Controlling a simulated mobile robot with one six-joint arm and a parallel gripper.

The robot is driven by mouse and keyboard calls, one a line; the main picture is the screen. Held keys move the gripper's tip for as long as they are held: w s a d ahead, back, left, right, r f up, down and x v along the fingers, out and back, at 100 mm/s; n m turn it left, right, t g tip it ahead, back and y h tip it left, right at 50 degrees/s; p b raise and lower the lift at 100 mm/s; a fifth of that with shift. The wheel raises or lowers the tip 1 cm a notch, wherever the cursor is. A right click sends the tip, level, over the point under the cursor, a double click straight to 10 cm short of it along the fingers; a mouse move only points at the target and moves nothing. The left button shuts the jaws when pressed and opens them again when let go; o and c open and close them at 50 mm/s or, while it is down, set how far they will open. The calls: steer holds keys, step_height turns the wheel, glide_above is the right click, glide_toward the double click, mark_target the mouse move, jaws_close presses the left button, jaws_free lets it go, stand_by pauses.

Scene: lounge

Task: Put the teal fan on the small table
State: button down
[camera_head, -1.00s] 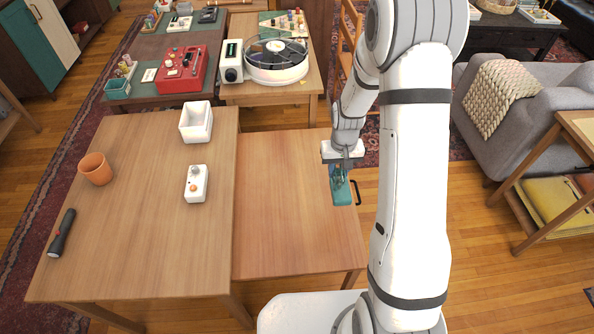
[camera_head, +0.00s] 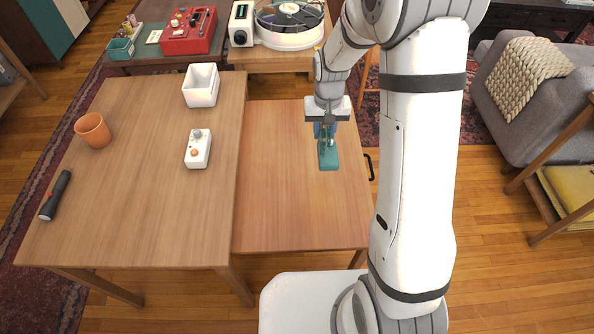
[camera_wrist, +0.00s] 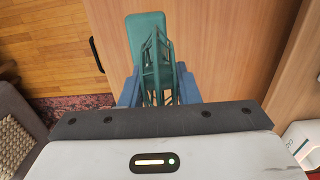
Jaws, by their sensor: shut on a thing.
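The teal fan (camera_head: 328,158) has a flat base and a wire cage. My gripper (camera_head: 326,131) is shut on the fan by its cage, seen between the blue fingers (camera_wrist: 160,88) in the wrist view. The fan (camera_wrist: 146,27) is over the right part of the small table (camera_head: 290,205), the narrower wooden one, which has a bare top. I cannot tell whether the fan's base touches the tabletop. The fan's far side is hidden by the gripper.
A larger wooden table (camera_head: 130,215) adjoins on the left, bearing an orange cup (camera_head: 93,131), a flashlight (camera_head: 55,196), a white bin (camera_head: 201,85) and a white control box (camera_head: 198,149). A black handle (camera_head: 369,167) sticks out at the small table's right edge.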

steer(key=s+a+b, duration=0.2)
steer(key=a+b, duration=0.6)
step_height(320, 180, down, 10)
steer(key=b, duration=0.1)
steer(key=shift+w+f, duration=0.15)
steer(key=shift+d+f+b, duration=0.1)
steer(key=shift+b, duration=0.2)
steer(key=c, duration=1.1)
jaws_free()
